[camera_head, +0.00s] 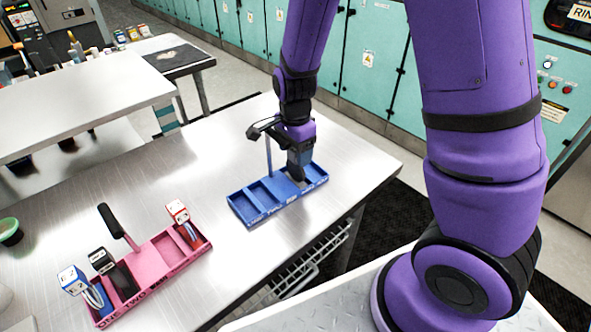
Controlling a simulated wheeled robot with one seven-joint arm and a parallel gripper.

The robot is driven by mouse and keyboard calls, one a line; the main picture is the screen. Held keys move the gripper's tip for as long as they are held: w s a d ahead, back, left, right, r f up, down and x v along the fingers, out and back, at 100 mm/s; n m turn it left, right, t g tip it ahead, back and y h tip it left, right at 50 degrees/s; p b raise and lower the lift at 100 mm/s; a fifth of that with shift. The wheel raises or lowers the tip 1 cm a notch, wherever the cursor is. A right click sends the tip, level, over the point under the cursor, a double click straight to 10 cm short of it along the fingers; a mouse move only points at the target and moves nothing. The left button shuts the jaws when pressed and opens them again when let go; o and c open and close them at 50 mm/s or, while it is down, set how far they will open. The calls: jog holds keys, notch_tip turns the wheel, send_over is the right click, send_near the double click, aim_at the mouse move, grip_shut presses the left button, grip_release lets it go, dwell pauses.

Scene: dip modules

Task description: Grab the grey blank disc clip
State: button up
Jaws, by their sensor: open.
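My gripper (298,170) is open and points down into the right part of the blue tray (251,219). A small grey patch shows at its fingertips; whether this is the grey blank disc clip or part of the gripper I cannot tell. The fingers hide most of that compartment. The left and middle compartments of the blue tray look empty. The pink tray (150,262) at the left holds a dark clip (101,261), a white and blue clip (72,279) and a white and red clip (179,213).
A dark-topped handle (112,221) stands up from the pink tray, and a blue post (268,157) from the blue tray, close to my gripper. A green bowl (10,231) sits at the left edge. The metal table between the trays is bare.

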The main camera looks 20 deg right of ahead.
jog(key=shift+c, duration=0.5)
jog(key=c, duration=1.1)
jog(key=shift+c, duration=0.2)
jog(key=shift+r, duration=0.1)
